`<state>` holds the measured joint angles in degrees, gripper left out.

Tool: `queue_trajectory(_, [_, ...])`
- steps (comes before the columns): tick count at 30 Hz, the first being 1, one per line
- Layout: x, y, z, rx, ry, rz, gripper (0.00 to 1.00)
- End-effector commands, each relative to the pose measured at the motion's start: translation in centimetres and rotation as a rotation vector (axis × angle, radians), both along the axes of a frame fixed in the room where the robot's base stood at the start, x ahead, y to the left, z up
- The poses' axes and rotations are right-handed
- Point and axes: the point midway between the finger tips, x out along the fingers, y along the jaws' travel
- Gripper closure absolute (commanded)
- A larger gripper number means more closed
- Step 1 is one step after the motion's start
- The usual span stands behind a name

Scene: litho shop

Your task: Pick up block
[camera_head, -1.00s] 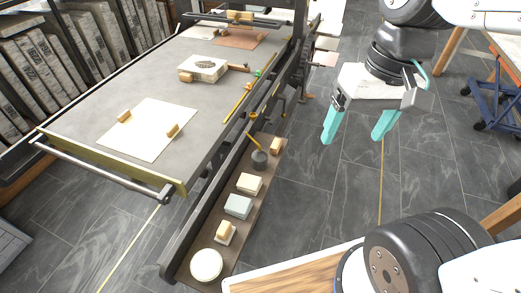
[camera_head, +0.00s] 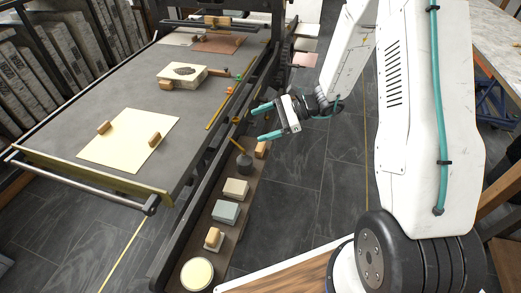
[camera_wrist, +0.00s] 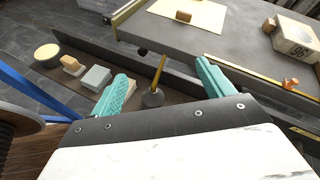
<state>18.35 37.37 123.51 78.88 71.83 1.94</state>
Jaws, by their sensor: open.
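Several blocks are in view and I cannot tell which one the task means. Two small wooden blocks (camera_head: 104,128) (camera_head: 154,139) stand on a cream sheet on the press bed. A pale stone block (camera_head: 182,71) with a dark mark lies farther back, a small wooden block (camera_head: 166,84) against it. On the low side shelf are a cream block (camera_head: 236,189), a grey-green block (camera_head: 225,211), a wood-topped block (camera_head: 214,238) and a wooden block (camera_head: 261,149). My gripper (camera_head: 265,122) is open and empty above the shelf's far part, fingers toward the press. The wrist view shows both teal fingers apart.
The press bed (camera_head: 75,95) has a raised edge and a front bar (camera_head: 85,187). A dark pot (camera_head: 244,162) with a yellow-handled tool stands on the shelf, near my fingers. A round tub (camera_head: 197,274) is at its near end.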

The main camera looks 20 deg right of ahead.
Motion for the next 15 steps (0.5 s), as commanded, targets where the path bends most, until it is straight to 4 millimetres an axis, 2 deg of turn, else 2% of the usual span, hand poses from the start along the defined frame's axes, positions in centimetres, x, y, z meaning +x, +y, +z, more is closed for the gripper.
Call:
queue_trajectory(1, [0.9, -0.9, -2.9, 0.036, 0.049, -0.074, 0.2])
queue_trajectory(6, [2.9, -3.6, -10.2, 0.126, 0.161, -0.298, 0.2])
queue_trajectory(10, [3.4, -5.1, -14.2, 0.164, 0.216, -0.413, 0.2])
queue_trajectory(15, [3.7, -5.8, -16.5, 0.184, 0.246, -0.479, 0.2])
